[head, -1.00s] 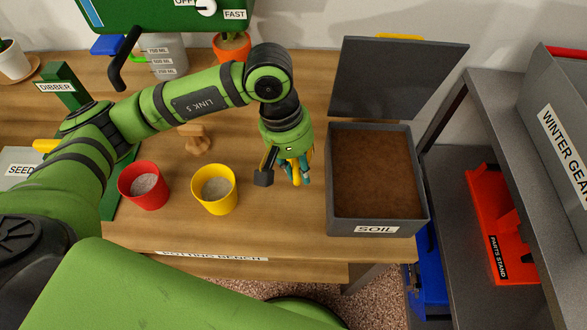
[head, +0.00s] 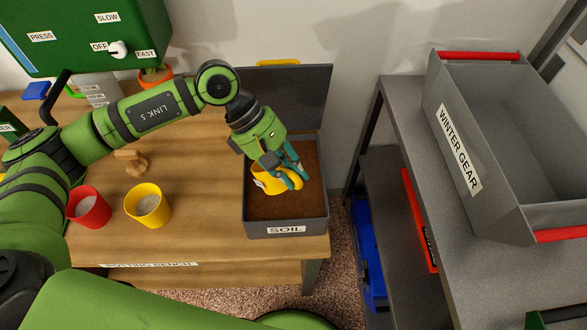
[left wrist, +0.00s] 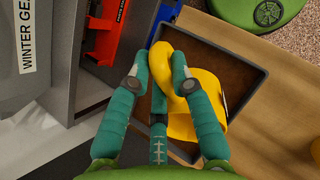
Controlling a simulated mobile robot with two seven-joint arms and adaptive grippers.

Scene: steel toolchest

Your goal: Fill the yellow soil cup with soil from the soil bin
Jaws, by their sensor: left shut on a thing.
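The cup's inside is hidden. My right gripper is not in view.
A yellow pot (head: 147,207) and a red pot (head: 90,208) with grey contents stand on the bench (head: 200,225), left of the bin. The raised grey lid (head: 305,95) stands behind the bin. A shelf with a grey WINTER GEAR bin (head: 455,150) is at the right.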

